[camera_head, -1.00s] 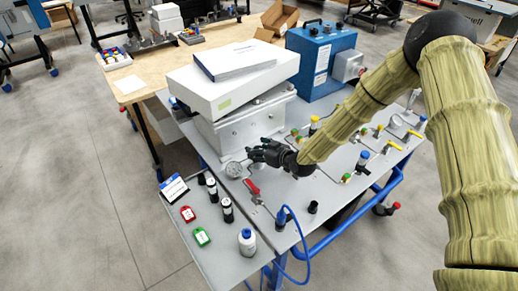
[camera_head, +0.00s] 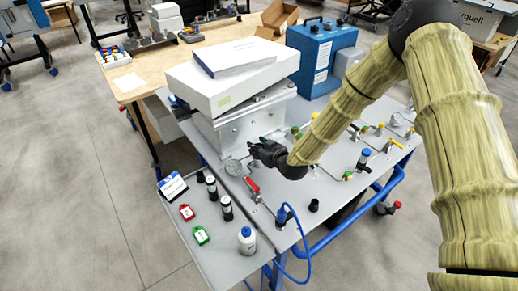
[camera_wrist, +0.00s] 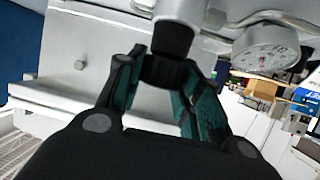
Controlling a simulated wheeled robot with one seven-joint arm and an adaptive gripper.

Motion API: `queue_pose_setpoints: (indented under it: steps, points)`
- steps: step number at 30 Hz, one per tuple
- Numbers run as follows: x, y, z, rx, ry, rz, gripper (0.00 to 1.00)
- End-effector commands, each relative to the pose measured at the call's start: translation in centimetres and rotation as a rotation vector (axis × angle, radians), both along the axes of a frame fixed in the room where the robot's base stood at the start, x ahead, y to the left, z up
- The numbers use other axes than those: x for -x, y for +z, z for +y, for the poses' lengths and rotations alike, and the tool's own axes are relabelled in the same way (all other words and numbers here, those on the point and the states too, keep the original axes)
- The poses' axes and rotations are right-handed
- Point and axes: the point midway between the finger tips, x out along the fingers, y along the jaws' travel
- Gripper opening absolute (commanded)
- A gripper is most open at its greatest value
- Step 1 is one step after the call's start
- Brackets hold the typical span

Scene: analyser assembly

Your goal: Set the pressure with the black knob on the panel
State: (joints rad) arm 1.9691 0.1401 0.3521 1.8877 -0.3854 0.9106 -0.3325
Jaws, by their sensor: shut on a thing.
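The black knob (camera_wrist: 166,72) is on the end of a grey cylindrical body in the wrist view. My gripper (camera_wrist: 162,85) has its two fingers on either side of the knob and is shut on it. In the head view my gripper (camera_head: 256,152) is at the front of the grey metal block, and the knob is hidden there. A round pressure gauge (camera_wrist: 266,48) sits right of the knob in the wrist view. The gauge also shows in the head view (camera_head: 233,167), just left of my gripper. Its reading is too small to tell.
A red-handled valve (camera_head: 252,185) stands close below my gripper. A white box (camera_head: 232,82) lies on the block, with a blue unit (camera_head: 318,60) behind. A blue hose (camera_head: 305,250) hangs in front.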

Motion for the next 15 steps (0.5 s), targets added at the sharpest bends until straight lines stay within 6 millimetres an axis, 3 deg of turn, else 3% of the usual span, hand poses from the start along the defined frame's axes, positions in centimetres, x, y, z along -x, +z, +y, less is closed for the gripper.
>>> queue_pose_setpoints:
  steps: [15]
  points:
    - [-0.05,0.19,-0.02,0.001,-0.085,-0.004,0.12]
